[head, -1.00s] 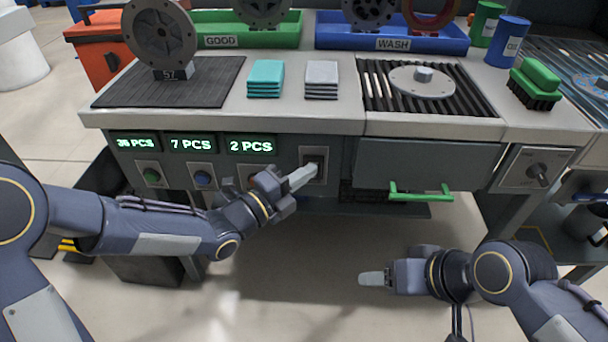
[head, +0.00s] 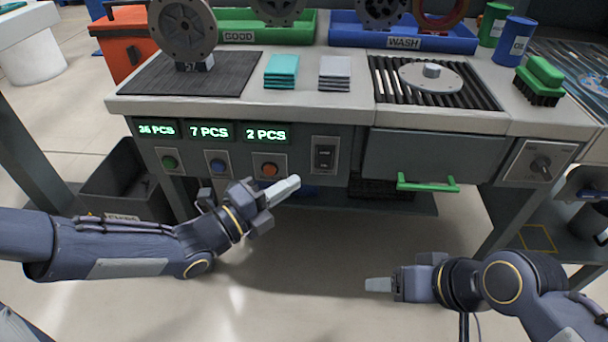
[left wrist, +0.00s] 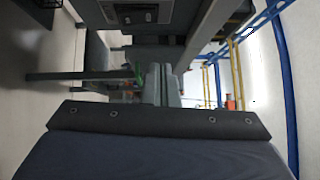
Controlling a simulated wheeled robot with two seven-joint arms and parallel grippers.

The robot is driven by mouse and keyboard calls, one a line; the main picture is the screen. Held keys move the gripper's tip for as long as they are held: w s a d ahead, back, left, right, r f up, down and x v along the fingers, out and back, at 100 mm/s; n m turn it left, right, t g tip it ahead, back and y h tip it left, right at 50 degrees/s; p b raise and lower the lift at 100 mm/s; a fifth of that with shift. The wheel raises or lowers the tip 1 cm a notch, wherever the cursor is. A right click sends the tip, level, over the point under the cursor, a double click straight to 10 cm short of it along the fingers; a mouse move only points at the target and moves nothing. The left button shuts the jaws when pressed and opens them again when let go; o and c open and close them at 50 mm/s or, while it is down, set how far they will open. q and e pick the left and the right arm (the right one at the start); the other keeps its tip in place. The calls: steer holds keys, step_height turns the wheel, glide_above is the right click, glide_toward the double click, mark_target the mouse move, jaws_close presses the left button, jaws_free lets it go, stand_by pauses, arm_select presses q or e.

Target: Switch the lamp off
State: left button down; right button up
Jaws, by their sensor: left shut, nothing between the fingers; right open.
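A dark rocker switch (head: 325,157) on a grey plate sits on the front panel of the workbench, right of the button row; it is probably the lamp's switch, but its label is too small to read. My left gripper (head: 287,187) is shut and empty, below and left of the switch and apart from it. In the left wrist view its fingers (left wrist: 163,88) lie together. My right gripper (head: 378,285) is low in front of the bench, far from the switch. The lamp itself is not visible.
A drawer with a green handle (head: 428,185) is right of the switch, then a rotary knob (head: 541,165). A dark bin (head: 125,180) stands at the left. The floor between my arms is clear.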

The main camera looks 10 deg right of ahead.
arm_select(q)
steer(key=shift+r+v, duration=0.1)
steer(key=shift+v, duration=0.6)
steer(key=shift+r+v, duration=0.15)
steer(key=shift+v, duration=0.55)
steer(key=a+f+n+t+y, duration=0.2)
steer(key=a+n+y, duration=1)
steer(key=a+n, duration=0.6)
steer(key=s+a+f+n+g+y, duration=0.1)
steer(key=s+a+n+g, duration=0.2)
steer(key=s+n, duration=0.5)
steer(key=s+a+f+n+g, duration=0.25)
steer(key=s+n, duration=0.35)
steer(key=s, duration=0.3)
step_height(320, 180, up, 36)
steer(key=s+p, duration=0.1)
steer(key=p, duration=3.4)
steer(key=shift+s+f+n+p, duration=0.2)
steer(key=shift+s+n+p, duration=0.1)
steer(key=shift+p, duration=0.05)
